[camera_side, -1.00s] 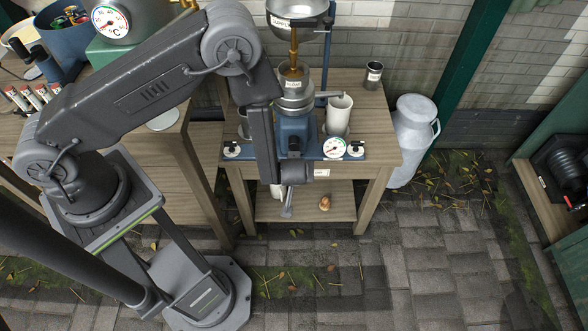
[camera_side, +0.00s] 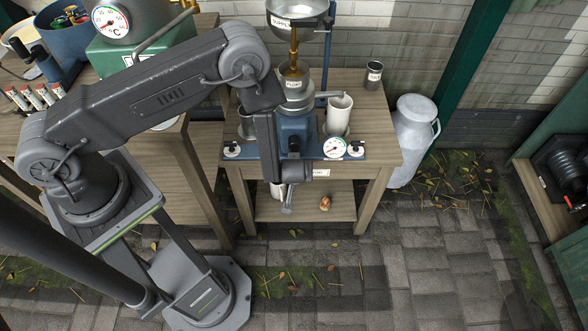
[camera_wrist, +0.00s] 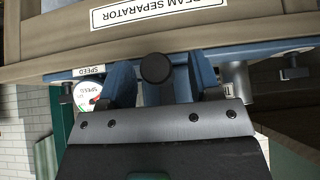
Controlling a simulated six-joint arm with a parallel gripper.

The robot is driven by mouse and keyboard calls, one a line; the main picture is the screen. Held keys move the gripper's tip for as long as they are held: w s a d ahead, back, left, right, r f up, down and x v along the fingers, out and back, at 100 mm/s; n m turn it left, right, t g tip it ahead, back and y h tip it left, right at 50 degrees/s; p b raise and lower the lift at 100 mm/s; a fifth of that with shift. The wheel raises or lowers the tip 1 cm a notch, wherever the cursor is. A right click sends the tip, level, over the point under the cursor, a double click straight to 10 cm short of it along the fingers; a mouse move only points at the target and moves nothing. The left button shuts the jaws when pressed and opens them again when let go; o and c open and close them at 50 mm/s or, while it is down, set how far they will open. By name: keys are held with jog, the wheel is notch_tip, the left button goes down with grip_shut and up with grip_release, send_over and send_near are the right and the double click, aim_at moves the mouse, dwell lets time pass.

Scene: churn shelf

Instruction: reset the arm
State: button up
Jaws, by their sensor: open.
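My gripper (camera_side: 287,208) hangs low in the side view, in front of the wooden table's (camera_side: 380,165) front edge and near its lower shelf. It holds nothing that I can see, and its fingertips are too small there to make out. In the wrist view its grey metal mount fills the lower middle, with the blue frame of the machine beyond it. The cream separator (camera_side: 294,84) stands on the table behind my forearm, with a metal bowl (camera_side: 297,12) on top and a blue base partly hidden by my arm.
A white cup (camera_side: 338,115) and a dial (camera_side: 334,147) sit right of the separator. A small brown object (camera_side: 324,203) lies on the lower shelf (camera_side: 340,212). A milk can (camera_side: 413,140) stands right of the table.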

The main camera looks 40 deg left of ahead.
jog(key=shift+w+a+f, duration=0.1)
jog(key=shift+w+f, duration=0.05)
jog(key=shift+f, duration=0.1)
jog(key=c, duration=1)
jog(key=shift+o, duration=0.2)
